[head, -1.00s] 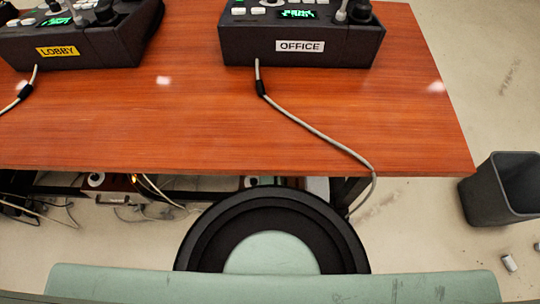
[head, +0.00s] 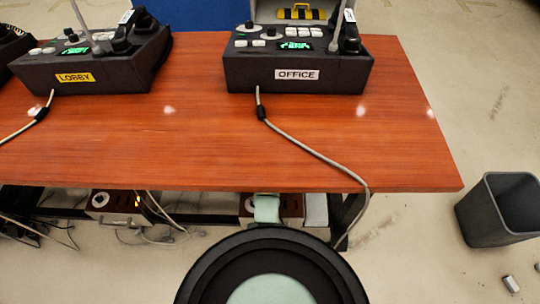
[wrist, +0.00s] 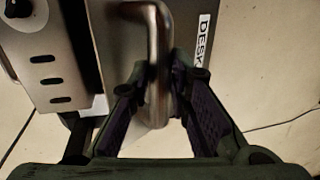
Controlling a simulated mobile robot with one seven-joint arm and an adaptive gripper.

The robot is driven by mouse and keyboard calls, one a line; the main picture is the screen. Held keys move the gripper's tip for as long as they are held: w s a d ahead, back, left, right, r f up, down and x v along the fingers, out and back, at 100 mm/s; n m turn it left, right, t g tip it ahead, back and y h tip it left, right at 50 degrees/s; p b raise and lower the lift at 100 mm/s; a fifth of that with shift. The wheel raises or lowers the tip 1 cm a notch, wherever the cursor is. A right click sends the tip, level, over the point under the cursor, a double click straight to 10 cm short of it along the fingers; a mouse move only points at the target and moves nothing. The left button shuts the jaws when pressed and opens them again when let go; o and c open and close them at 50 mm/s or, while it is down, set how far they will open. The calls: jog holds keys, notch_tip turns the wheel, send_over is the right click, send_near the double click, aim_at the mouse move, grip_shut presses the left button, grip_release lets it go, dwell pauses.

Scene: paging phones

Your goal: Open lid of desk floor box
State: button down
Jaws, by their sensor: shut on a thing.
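The desk floor box shows in the wrist view as a metal housing (wrist: 48,75) with dark slots and a black knob on the left. Beside it is a grey lid panel (wrist: 188,25) with a white DESK label and a bent metal handle (wrist: 160,45). My gripper (wrist: 157,85) has its fingers on both sides of the handle and is shut on it. How far the lid is tilted I cannot tell. In the head view, a brown-fronted box (head: 290,207) under the table is partly hidden by my arm, with a pale panel (head: 316,210) at its right.
The wooden table (head: 220,150) spans the head view above the floor boxes. The OFFICE phone (head: 297,75) and LOBBY phone (head: 75,76) stand on it, and a grey cable (head: 315,150) hangs over its edge. Another floor box (head: 115,203) with cables is at left. A bin (head: 498,210) stands right.

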jog(key=shift+w, duration=0.3)
jog(key=shift+f, duration=0.1)
jog(key=c, duration=1.7)
grip_release()
jog(key=shift+f, duration=0.1)
jog(key=shift+o, duration=1.1)
